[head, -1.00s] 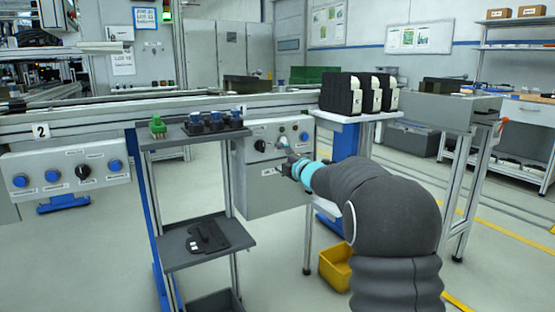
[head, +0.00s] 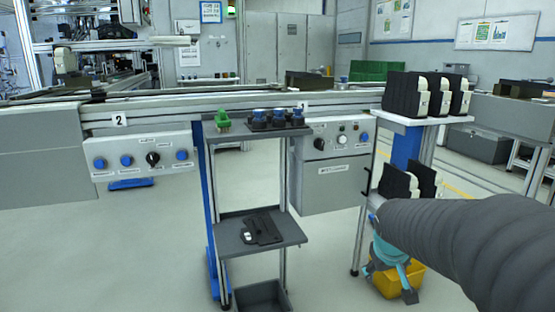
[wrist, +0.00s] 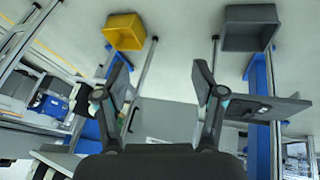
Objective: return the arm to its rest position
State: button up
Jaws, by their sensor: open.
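My gripper (wrist: 160,85) shows in the wrist view with its two dark fingers spread apart and nothing between them. Past the fingers, the wrist view shows a grey cabinet front and floor, upside down. In the head view my dark ribbed arm reaches in from the right edge, its teal wrist part low in front of the yellow bin. The arm is bent and held out in front of the workstation.
A grey cart (head: 262,232) with a dark part on its middle shelf stands ahead. The yellow bin (head: 408,276) is on the floor by a stand bearing black-and-white boxes (head: 424,95). Button panels (head: 138,160) line the conveyor (head: 190,105). Floor at the left is clear.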

jog(key=s+a+r+p, duration=0.1)
jog(key=s+a+r, duration=0.1)
jog(key=s, duration=0.5)
jog(key=s+a+r+m+y+p, duration=0.1)
jog(key=s+a+r, duration=0.1)
jog(key=s+a, duration=0.2)
jog(key=s+a+r+y+p, duration=0.1)
jog(key=s+a+r, duration=0.1)
jog(key=s, duration=0.8)
jog(key=shift+s+a+r+t, duration=0.15)
jog(key=shift+a+r+t, duration=0.15)
jog(key=shift+a+r, duration=0.15)
